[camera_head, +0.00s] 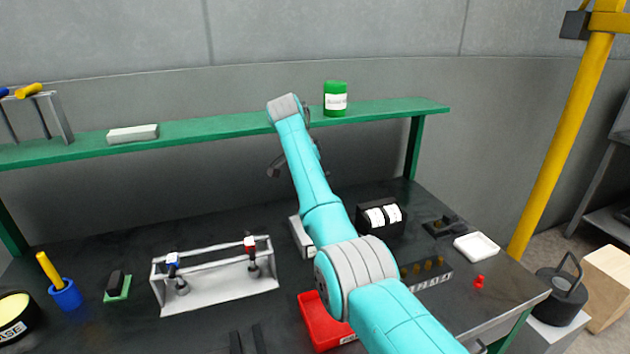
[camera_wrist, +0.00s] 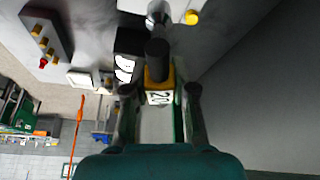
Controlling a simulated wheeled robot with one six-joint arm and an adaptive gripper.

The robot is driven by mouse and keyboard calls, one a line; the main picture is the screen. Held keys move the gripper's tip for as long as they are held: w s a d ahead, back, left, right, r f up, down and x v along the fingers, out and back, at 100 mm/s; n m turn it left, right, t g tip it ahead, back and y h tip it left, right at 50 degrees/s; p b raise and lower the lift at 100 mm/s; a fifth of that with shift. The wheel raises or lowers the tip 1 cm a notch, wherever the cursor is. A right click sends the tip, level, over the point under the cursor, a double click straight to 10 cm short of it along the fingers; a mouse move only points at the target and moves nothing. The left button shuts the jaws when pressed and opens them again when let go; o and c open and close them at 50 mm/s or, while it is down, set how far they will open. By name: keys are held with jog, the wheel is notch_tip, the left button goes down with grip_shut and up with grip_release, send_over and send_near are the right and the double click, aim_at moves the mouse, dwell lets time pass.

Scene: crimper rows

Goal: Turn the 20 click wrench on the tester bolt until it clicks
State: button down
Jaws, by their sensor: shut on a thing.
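The 20 click wrench (camera_wrist: 157,62) shows in the wrist view, with a black grip, a yellow collar and a white label reading 20. My gripper (camera_wrist: 159,92) is shut on it, one dark finger on each side of the labelled part. A grey metal part shows beyond the grip at the top edge; I cannot tell whether it is the wrench's shaft or the tester. In the head view my arm hides most of the gripper and the wrench. No tester bolt can be made out clearly in either view.
A grey rack (camera_head: 220,287) holds a blue-marked and a red-marked tool. A red tray (camera_head: 318,325) lies beside my arm. A black box with white rolls (camera_head: 382,215) and a white dish (camera_head: 476,246) stand right. A green shelf (camera_head: 225,126) spans the back.

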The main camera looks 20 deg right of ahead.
jog(key=shift+m, duration=0.4)
jog(key=n+t, duration=0.1)
jog(key=n, duration=0.2)
jog(key=shift+f, duration=0.1)
jog(key=n, duration=0.2)
jog(key=n+t+y, duration=0.1)
jog(key=n, duration=0.1)
jog(key=shift+d+f+n+y, duration=0.1)
jog(key=shift+f+n+y, duration=0.05)
jog(key=shift+n+y, duration=0.2)
jog(key=n+y, duration=0.1)
jog(key=n, duration=0.2)
jog(key=n+t+y, duration=0.1)
jog(key=n, duration=0.3)
jog(key=shift+f+y, duration=0.2)
jog(key=shift+y, duration=0.05)
notch_tip(320, 180, down, 2)
jog(key=shift+f, duration=0.4)
jog(key=shift+f, duration=1)
